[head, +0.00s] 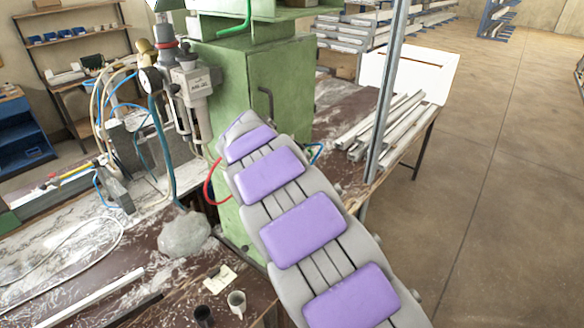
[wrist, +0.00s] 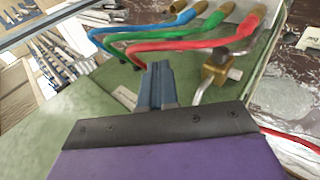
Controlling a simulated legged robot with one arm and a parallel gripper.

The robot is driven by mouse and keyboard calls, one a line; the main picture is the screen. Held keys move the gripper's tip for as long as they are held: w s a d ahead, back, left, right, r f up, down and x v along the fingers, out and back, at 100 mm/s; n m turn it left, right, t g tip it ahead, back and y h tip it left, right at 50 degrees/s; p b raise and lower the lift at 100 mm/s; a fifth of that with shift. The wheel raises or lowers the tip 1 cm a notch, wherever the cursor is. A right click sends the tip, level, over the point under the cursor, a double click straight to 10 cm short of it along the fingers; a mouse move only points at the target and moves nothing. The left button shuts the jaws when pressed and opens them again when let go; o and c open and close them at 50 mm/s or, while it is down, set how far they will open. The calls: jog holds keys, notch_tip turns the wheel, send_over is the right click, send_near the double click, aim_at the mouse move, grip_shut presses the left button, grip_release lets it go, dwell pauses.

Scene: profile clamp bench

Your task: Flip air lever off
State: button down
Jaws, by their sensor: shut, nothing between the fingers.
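In the wrist view, a brass valve (wrist: 214,73) sits on the green machine beside the hoses. A bent metal lever (wrist: 203,92) comes off it and runs down behind the edge of my gripper's dark mount. My gripper (wrist: 158,72) is shut and empty, with its blue-grey fingers left of the valve and lever. I cannot tell whether the fingertips touch the hose beyond them. In the head view, my arm reaches to the green machine (head: 272,85), and my gripper and the valve are hidden there.
A blue hose (wrist: 140,31), a green hose (wrist: 155,37) and a red hose (wrist: 195,44) cross just beyond my fingers. In the head view, an upright metal profile (head: 388,90) stands right of the machine, near several loose profiles (head: 385,125). Floor at right is open.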

jog(key=v, duration=1)
jog(key=shift+f, duration=0.1)
jog(key=s+d+f+m+g+b, duration=0.3)
jog(key=s+d+f+m+b, duration=0.15)
jog(key=s+d, duration=0.5)
jog(key=s+d+f+m+g+b, duration=0.2)
jog(key=s+d+f+m+b, duration=0.15)
jog(key=s+d+f, duration=0.45)
jog(key=s+d+f+m+g+y+b, duration=0.1)
jog(key=s+f, duration=0.3)
jog(key=s, duration=0.5)
jog(key=s+d+f+m+g+y+b, duration=0.1)
jog(key=s+f+g+b, duration=0.1)
jog(key=s+f, duration=0.3)
jog(key=s+d+f+m+g+y+b, duration=0.1)
jog(key=s+f+b, duration=0.2)
jog(key=s, duration=1.1)
jog(key=shift+f+g+y+b, duration=0.3)
jog(key=shift+f+b, duration=0.1)
jog(key=shift+f, duration=0.5)
